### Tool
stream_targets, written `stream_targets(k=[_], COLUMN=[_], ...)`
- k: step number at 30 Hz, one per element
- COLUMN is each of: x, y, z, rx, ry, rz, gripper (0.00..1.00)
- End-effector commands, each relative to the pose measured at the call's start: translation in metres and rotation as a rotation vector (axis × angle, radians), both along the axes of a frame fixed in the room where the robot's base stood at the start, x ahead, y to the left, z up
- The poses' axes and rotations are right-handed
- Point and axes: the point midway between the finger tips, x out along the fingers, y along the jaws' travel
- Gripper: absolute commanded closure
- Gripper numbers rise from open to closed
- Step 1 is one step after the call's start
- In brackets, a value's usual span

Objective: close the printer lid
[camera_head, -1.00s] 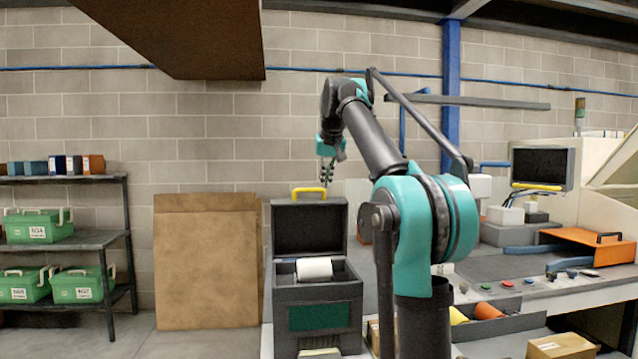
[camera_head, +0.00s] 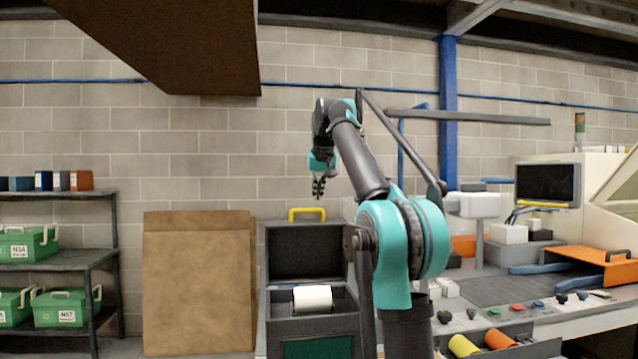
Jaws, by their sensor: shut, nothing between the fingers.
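The printer (camera_head: 290,328) is a dark grey box with a green front panel, standing left of my arm. Its lid (camera_head: 306,250) stands upright and open at the back, with a yellow handle (camera_head: 307,211) on its top edge. A white paper roll (camera_head: 313,298) lies in the open printer body. My gripper (camera_head: 318,190) is shut and empty. It points down and appears in the picture just above the lid's yellow handle, with a gap between them. How far in front of or behind the lid it is, I cannot tell.
A brown board (camera_head: 198,285) leans on the wall at left. A shelf (camera_head: 60,260) with green boxes stands further left. At right is a workbench with a monitor (camera_head: 548,184) and an orange case (camera_head: 580,242). A brown overhang (camera_head: 190,45) hangs above.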

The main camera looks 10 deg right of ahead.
Motion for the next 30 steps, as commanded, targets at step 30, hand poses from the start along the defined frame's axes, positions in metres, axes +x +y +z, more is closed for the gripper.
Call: stream_targets(k=[30], x=[-0.025], y=[0.000], z=[-0.030], rx=[0.000], ry=[-0.001], rz=[0.000], gripper=[1.00])
